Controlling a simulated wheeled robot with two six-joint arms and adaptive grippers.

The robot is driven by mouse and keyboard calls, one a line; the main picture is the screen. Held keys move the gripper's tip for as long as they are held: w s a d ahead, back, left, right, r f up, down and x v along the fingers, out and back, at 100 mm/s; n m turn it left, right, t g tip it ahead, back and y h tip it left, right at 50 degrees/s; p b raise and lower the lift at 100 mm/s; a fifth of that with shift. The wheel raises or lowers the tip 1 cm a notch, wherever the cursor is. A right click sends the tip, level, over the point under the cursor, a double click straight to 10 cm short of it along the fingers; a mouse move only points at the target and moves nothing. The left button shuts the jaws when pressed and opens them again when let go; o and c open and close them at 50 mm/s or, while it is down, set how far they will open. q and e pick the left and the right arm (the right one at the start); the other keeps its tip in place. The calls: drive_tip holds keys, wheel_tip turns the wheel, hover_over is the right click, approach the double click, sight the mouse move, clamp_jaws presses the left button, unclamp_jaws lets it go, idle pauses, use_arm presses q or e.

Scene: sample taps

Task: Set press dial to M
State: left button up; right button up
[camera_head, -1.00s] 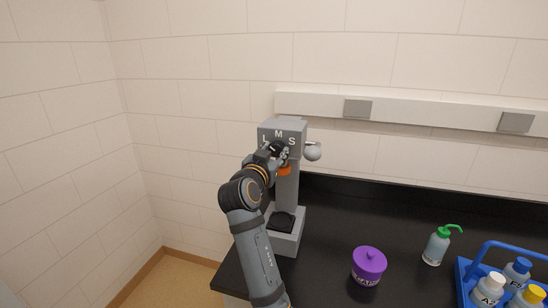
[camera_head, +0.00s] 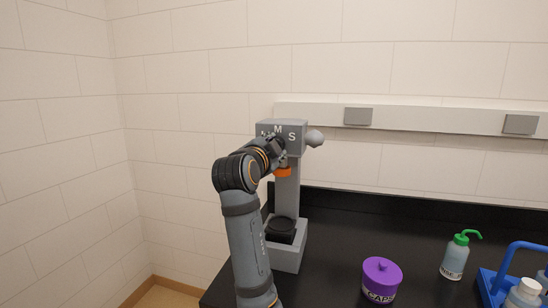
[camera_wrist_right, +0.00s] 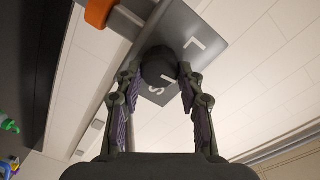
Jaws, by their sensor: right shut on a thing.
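The grey press (camera_head: 288,190) stands at the table's left back corner, with the letters L, M and S on its head. In the head view M and S show clearly, while L is mostly hidden by my arm. My right gripper (camera_head: 276,150) is at the front of the press head and covers the dial there. In the right wrist view the dark round dial (camera_wrist_right: 158,66) sits between the fingers of my right gripper (camera_wrist_right: 158,72), which is shut on it. L and S show around it, and M is hidden. My left gripper is not in view.
A ball-ended lever (camera_head: 315,138) sticks out at the press's right. An orange ring (camera_head: 283,172) is under its head. A purple lidded jar (camera_head: 381,280), a green-topped wash bottle (camera_head: 457,257) and a blue bottle carrier (camera_head: 490,285) stand to the right. The table between is clear.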

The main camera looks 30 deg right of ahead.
drive_tip(key=shift+m+b, duration=0.45)
drive_tip(key=shift+m, duration=0.15)
drive_tip(key=o, duration=1.2)
drive_tip(key=shift+w+d, duration=0.1)
drive_tip(key=shift+w, duration=0.1)
drive_tip(key=shift+c, duration=0.2)
